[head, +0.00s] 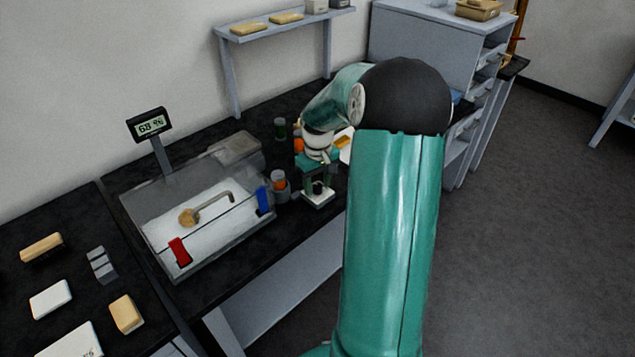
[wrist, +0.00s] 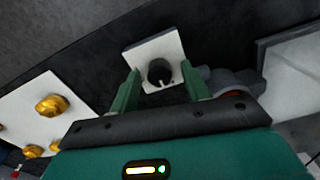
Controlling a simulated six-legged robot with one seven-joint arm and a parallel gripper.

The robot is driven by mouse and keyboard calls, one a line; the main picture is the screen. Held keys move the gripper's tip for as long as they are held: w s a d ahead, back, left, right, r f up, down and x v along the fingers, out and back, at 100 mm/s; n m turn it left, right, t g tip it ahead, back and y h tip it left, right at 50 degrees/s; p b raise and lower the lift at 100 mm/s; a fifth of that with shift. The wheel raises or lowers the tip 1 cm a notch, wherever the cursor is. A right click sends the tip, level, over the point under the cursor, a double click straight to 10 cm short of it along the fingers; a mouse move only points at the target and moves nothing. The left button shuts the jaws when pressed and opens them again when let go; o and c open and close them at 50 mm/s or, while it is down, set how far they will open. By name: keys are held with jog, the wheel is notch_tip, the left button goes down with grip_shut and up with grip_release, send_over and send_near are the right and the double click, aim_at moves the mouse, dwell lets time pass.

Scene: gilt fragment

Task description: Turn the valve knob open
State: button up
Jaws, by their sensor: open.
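The valve knob (wrist: 160,72) is a small black round knob with a pale mark, on a square white plate (wrist: 140,53). In the wrist view it sits between the tips of my gripper (wrist: 161,84). The two green fingers stand apart, one on each side, with visible gaps to the knob. In the head view my gripper (head: 318,179) points down over the dark knob (head: 319,188) and its white plate (head: 318,198) on the black bench. My wrist hides part of the area behind. I cannot tell the exact height of the fingertips over the plate.
A clear-walled tank (head: 160,235) with white filling, a brass-coloured bent tool, and red and blue clips stands to the left. A jar with orange contents (head: 279,184) is close beside my gripper. A white tray (wrist: 25,108) with gold lumps lies left in the wrist view.

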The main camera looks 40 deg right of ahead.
jog(key=c, duration=1)
jog(key=shift+m, duration=0.5)
jog(key=m, duration=1.2)
jog(key=shift+m, duration=0.3)
jog(key=shift+s+m, duration=0.1)
jog(key=shift+m, duration=2.1)
